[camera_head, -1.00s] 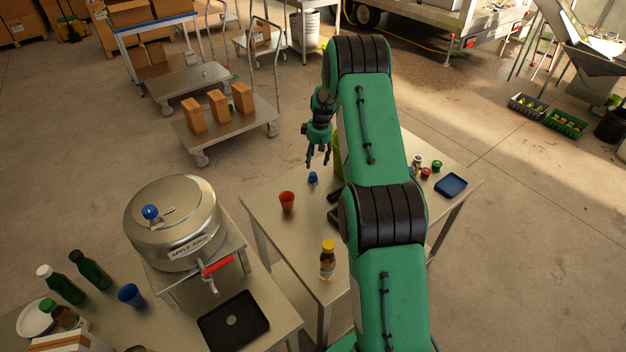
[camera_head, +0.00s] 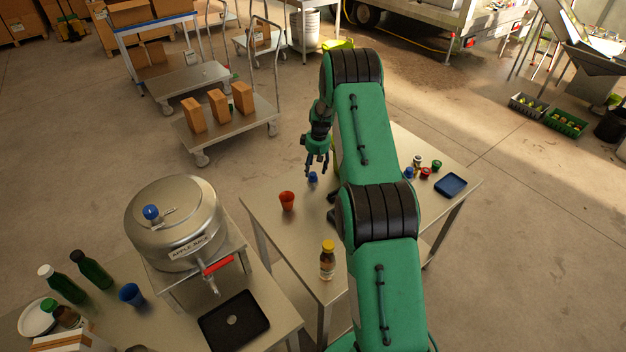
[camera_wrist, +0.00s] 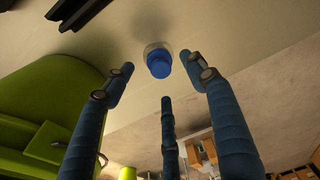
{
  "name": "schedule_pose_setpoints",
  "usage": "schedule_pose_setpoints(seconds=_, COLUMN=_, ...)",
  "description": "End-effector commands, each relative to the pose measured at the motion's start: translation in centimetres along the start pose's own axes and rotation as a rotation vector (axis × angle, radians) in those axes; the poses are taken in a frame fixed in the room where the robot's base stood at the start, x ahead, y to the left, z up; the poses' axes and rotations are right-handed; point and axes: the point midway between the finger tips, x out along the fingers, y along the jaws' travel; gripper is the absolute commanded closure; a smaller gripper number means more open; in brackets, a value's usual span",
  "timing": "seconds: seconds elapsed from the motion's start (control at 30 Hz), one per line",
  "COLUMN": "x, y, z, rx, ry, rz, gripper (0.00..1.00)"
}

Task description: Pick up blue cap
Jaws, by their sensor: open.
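The blue cap (camera_head: 312,177) is on the metal table (camera_head: 273,240), near its far left edge. In the wrist view the blue cap (camera_wrist: 159,63) has a pale base or rim around it and lies just beyond the fingertips. My gripper (camera_head: 316,168) is above the cap, fingers pointing down. In the wrist view my gripper (camera_wrist: 165,82) is open, with its fingers spread around the line to the cap and nothing between them. The fingers partly cover the cap in the head view. I cannot tell whether any finger touches it.
A large yellow-green container (camera_wrist: 40,95) stands close beside the fingers. Small jars (camera_head: 425,172) and a blue tray (camera_head: 451,186) are to the right. A black object (camera_wrist: 83,12) lies near the cap.

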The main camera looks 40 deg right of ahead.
Motion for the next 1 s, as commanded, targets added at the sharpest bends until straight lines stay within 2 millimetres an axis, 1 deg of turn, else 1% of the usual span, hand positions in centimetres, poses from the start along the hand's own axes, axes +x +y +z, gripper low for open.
schedule_pose_setpoints(seconds=0.5, x=4.4, y=0.0, z=-0.2, rx=0.0, ry=-0.001, rz=-0.001, gripper=0.44)
schedule_pose_setpoints(seconds=0.67, x=4.8, y=0.0, z=-0.2, rx=0.0, ry=0.0, rz=0.0, gripper=0.44)
schedule_pose_setpoints(seconds=1.0, x=4.9, y=0.0, z=-0.2, rx=0.0, ry=0.0, rz=0.0, gripper=0.44)
